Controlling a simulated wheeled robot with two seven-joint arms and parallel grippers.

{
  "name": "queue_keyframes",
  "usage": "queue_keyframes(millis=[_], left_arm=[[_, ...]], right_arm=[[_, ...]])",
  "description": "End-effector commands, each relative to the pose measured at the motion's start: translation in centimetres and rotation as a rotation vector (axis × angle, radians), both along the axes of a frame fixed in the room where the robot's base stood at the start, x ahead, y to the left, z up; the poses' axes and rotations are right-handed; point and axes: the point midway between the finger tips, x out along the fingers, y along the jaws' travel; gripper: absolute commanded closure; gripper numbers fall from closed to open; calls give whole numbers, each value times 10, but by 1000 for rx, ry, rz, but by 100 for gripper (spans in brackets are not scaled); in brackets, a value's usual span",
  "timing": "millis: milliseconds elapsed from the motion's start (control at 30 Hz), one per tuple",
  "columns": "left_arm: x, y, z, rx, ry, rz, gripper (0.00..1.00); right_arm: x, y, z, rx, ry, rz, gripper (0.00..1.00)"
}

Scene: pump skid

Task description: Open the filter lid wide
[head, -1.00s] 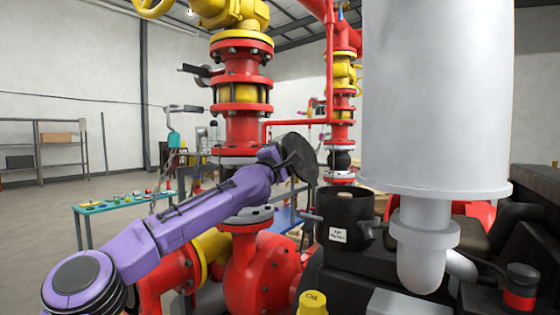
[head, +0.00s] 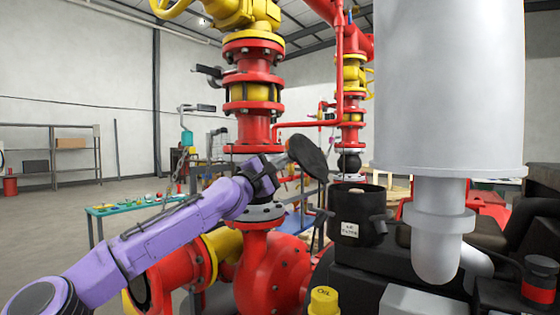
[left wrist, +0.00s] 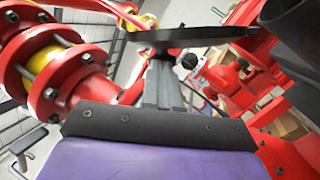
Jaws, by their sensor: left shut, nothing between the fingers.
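The filter housing (head: 352,232) is a black, labelled open-topped can right of centre in the head view. Its round black lid (head: 308,157) stands raised and steeply tilted at the housing's upper left, clear of the mouth. In the left wrist view the lid (left wrist: 190,36) shows nearly edge-on as a dark band across the top. My left gripper (head: 282,163) is at the lid's left side, shut and empty. In the left wrist view its fingers (left wrist: 165,72) point at the lid; I cannot tell whether they touch. My right gripper is out of view.
A large grey cylinder (head: 447,90) hangs close to the right of the housing. A red and yellow valve stack (head: 253,90) stands behind my left arm. A yellow oil cap (head: 323,301) is below the housing. Open floor lies at the left.

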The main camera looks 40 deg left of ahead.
Motion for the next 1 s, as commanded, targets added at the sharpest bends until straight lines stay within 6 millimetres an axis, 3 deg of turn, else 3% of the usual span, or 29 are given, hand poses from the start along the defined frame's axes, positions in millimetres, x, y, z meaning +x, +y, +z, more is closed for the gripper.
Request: queue_keyframes(millis=[133, 300, 500, 667, 1000], left_arm=[[4, 43, -16, -105, 13, -262, 100], [-23, 87, -41, -159, 11, -502, 100], [-51, 113, -61, -159, 15, -610, 100], [-44, 107, -55, -154, 17, -621, 100], [12, 69, -24, -152, 19, -620, 100]], right_arm=[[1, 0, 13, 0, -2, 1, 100], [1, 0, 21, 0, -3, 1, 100], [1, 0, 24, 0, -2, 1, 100], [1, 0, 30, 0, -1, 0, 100], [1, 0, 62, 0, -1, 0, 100]])
